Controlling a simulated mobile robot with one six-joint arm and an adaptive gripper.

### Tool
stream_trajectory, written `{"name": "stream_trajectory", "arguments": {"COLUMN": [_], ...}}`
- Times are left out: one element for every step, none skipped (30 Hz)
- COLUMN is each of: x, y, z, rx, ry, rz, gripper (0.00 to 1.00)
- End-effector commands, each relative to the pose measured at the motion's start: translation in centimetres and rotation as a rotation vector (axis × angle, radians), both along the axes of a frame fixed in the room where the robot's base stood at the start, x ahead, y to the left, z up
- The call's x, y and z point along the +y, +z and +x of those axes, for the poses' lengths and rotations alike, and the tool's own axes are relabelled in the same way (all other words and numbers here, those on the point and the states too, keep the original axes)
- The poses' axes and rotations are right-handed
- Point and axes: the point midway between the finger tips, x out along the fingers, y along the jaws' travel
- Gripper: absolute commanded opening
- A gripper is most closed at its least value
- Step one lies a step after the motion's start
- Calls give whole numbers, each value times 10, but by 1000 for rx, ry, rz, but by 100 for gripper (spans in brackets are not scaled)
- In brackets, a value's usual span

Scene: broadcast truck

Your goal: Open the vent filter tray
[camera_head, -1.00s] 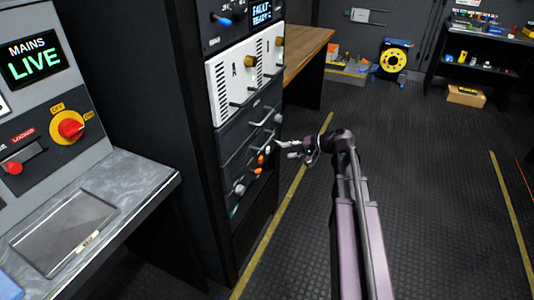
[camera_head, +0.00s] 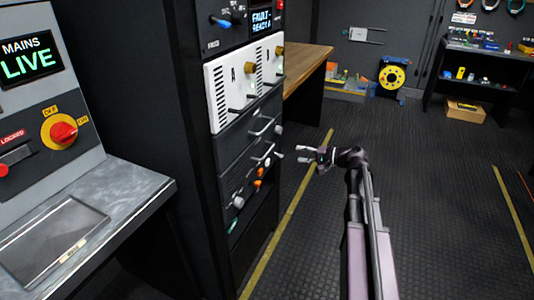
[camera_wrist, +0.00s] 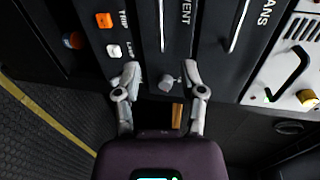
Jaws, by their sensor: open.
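The vent filter tray (camera_head: 240,172) is a dark drawer front with a bar handle (camera_head: 263,159), low in the tall rack. It looks shut. In the wrist view the tray front (camera_wrist: 137,35), lettered "VENT", appears sideways with its thin handle (camera_wrist: 162,25). A small grey knob (camera_wrist: 170,82) shows near the front's lower edge there, between my fingers in the picture. My gripper (camera_head: 303,154) is open and empty, to the right of the rack and apart from it. In the wrist view its fingers (camera_wrist: 161,73) are spread on both sides of the knob; contact is not visible.
The "FANS" drawer (camera_wrist: 222,60) is above the tray, under white vented panels (camera_head: 243,75). A grey console (camera_head: 100,215) stands left. The floor (camera_head: 430,190) right of the rack is open.

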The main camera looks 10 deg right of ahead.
Motion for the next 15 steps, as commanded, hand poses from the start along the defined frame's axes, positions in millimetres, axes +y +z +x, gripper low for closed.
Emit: {"name": "stream_trajectory", "arguments": {"x": [2, 3, 5, 7, 9, 12, 15, 17, 21, 24, 28, 32, 35, 39, 44], "y": [-1, -1, -2, -3, -3, -4, -5, -6, -7, -8, -9, -10, -11, -12, -13], "z": [2, 2, 4, 5, 7, 9, 11, 13, 15, 18, 20, 24, 26, 29, 32], "rx": [0, 0, 0, 1, 0, 0, 0, 0, 0, 0, 0, 0, 0, 0, 0], "ry": [1, 1, 1, 2, 2, 2, 1, 1, 2, 2, 3, 2, 2, 2, 3], "rz": [0, 0, 0, -1, -1, -1, -1, -1, -1, -1, -1, -1, -1, -1, -1], "gripper": [53, 53, 53, 53, 53, 53, 53, 53, 53, 53, 53, 53, 53, 53, 53]}}
